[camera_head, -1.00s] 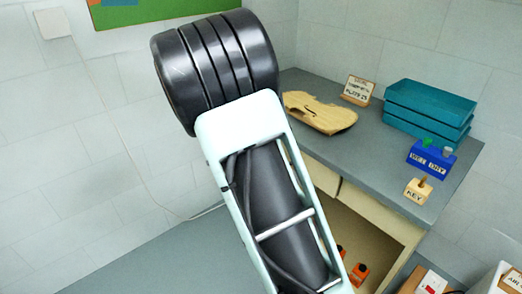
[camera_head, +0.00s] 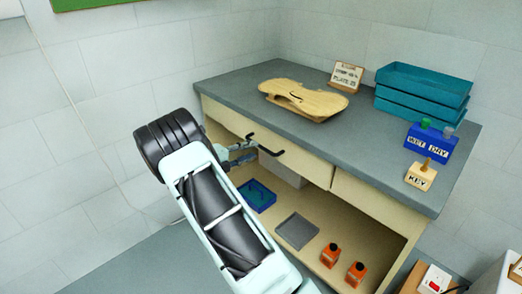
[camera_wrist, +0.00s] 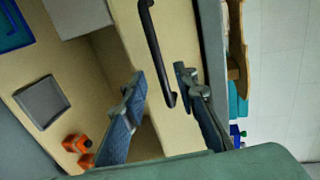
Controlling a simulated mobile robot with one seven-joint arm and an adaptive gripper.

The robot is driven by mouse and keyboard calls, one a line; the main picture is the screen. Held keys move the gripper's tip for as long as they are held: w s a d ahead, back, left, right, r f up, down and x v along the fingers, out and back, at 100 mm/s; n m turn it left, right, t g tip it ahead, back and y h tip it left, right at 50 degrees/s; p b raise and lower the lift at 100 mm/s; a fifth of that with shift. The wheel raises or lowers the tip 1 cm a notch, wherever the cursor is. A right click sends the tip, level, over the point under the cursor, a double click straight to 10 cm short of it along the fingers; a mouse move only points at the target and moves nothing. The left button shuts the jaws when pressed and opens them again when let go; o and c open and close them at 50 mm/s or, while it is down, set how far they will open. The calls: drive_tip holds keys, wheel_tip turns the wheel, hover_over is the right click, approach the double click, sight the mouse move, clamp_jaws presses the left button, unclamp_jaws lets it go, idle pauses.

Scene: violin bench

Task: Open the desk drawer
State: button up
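The desk drawer (camera_head: 308,166) is a beige front under the grey desktop, and it looks shut. Its black bar handle (camera_head: 270,152) shows partly behind my gripper (camera_head: 247,149) in the head view. In the wrist view my gripper (camera_wrist: 160,82) is open. Its two blue-padded fingers point toward the drawer front, and the end of the black handle (camera_wrist: 158,62) lies between them in the picture. I see no finger closed on the handle, and I cannot tell the exact depth gap.
On the desktop (camera_head: 235,88) are a violin plate (camera_head: 303,99), a sign (camera_head: 345,76), teal trays (camera_head: 423,90), a blue block (camera_head: 430,142) and a key block (camera_head: 421,175). Below, the open shelf holds a grey tray (camera_head: 297,231), a blue tray (camera_head: 256,196) and orange bottles (camera_head: 331,254).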

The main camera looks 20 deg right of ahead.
sight(260, 147)
drive_tip(key=b+x, duration=0.1)
drive_tip(key=x, duration=0.5)
drive_tip(key=shift+c, duration=0.4)
clamp_jaws()
